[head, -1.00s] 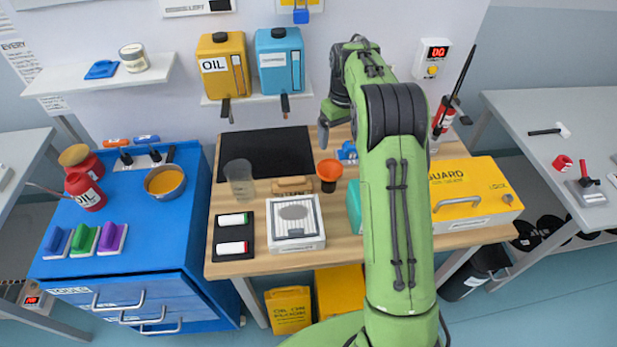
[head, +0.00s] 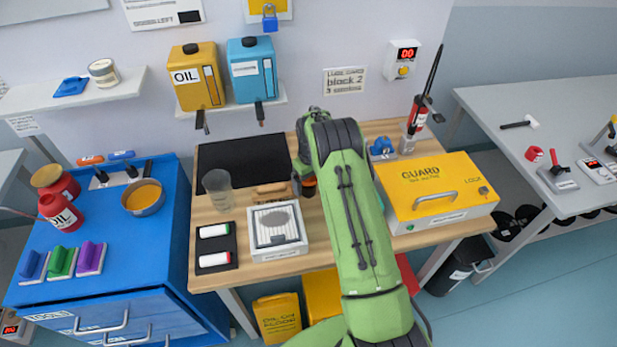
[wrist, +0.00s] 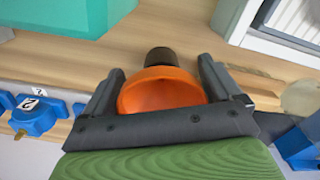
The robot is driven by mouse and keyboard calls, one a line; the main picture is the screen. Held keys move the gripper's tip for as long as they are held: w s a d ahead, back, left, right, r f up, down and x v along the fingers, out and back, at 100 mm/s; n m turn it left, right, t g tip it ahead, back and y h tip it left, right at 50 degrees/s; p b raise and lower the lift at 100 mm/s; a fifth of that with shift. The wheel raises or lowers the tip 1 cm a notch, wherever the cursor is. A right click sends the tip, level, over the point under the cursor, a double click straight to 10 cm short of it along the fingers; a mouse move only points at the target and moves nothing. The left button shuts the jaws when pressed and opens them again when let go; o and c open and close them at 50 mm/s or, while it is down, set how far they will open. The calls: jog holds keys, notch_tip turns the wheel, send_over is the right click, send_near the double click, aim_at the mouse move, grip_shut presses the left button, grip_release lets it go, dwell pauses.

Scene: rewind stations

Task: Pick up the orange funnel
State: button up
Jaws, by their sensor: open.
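The orange funnel (wrist: 160,92) has a wide orange bowl and a dark spout end. In the wrist view it lies between the two dark fingers of my gripper (wrist: 162,70), which are apart with gaps visible on both sides of the bowl. In the head view only a small part of the funnel (head: 309,187) shows on the wooden workbench (head: 235,270); my green arm hides the rest of it and most of the gripper.
A clear beaker (head: 217,190), a wooden-handled brush (head: 271,192) and a white vented box (head: 278,230) stand left of the funnel. A teal box (wrist: 60,15) is close by in the wrist view. A yellow guard box (head: 435,190) stands right of my arm.

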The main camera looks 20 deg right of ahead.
jog(key=shift+f, duration=0.2)
jog(key=shift+r, duration=0.1)
jog(key=c, duration=0.7)
